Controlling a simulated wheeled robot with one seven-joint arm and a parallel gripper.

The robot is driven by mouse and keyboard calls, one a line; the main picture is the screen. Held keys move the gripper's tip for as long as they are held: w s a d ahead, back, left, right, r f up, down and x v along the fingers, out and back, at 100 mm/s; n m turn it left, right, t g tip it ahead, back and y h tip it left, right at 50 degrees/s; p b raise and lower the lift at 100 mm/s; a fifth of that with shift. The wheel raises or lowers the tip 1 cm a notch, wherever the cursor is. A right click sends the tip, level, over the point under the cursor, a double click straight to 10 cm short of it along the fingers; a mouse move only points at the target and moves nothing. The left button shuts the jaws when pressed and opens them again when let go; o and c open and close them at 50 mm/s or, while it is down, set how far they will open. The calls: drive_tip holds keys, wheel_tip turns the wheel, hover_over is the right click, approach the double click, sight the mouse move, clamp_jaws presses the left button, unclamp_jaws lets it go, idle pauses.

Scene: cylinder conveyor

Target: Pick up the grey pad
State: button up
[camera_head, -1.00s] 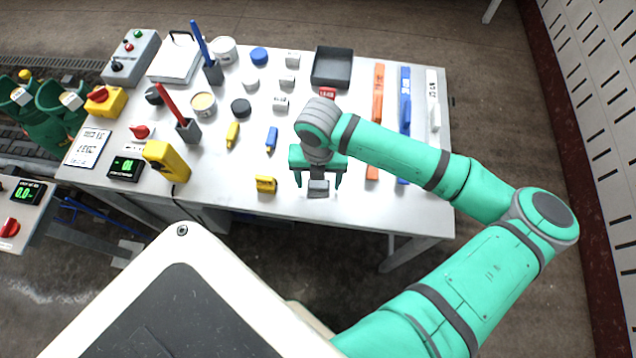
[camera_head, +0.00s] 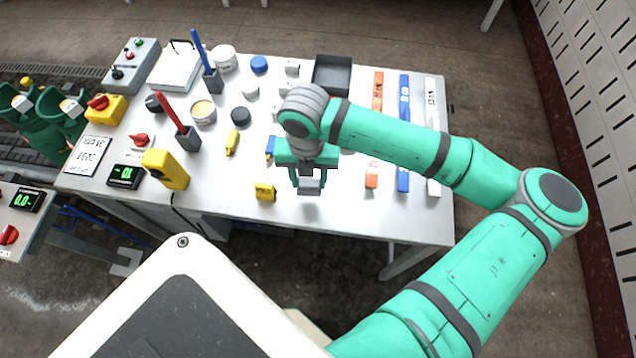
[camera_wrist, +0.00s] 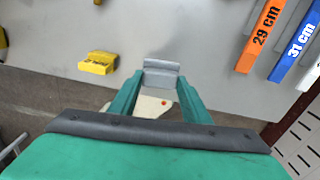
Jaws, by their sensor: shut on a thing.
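The grey pad (camera_head: 310,186) is a small grey block near the front edge of the white table (camera_head: 225,190). In the head view it sits between the fingertips of my green gripper (camera_head: 308,180), which is shut on it. In the wrist view the pad (camera_wrist: 163,74) shows at the tips of the two green fingers of my gripper (camera_wrist: 160,92). My fingers hide its sides. I cannot tell clearly whether it is clear of the tabletop.
A yellow block (camera_head: 265,191) stands to the left of my gripper. An orange bar (camera_head: 371,175), a blue bar (camera_head: 403,178) and a white bar (camera_head: 433,185) lie to the right. A dark tray (camera_head: 332,75) is at the back. The table's front edge is close.

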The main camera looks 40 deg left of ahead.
drive_tip(key=s+a+r, duration=0.7)
drive_tip(key=s+a, duration=0.1)
drive_tip(key=shift+s+r, duration=0.2)
drive_tip(key=shift+s, duration=0.15)
drive_tip(key=shift+a, duration=0.15)
drive_tip(key=o, duration=0.5)
drive_tip(key=shift+w, duration=0.1)
drive_tip(key=c, duration=0.4)
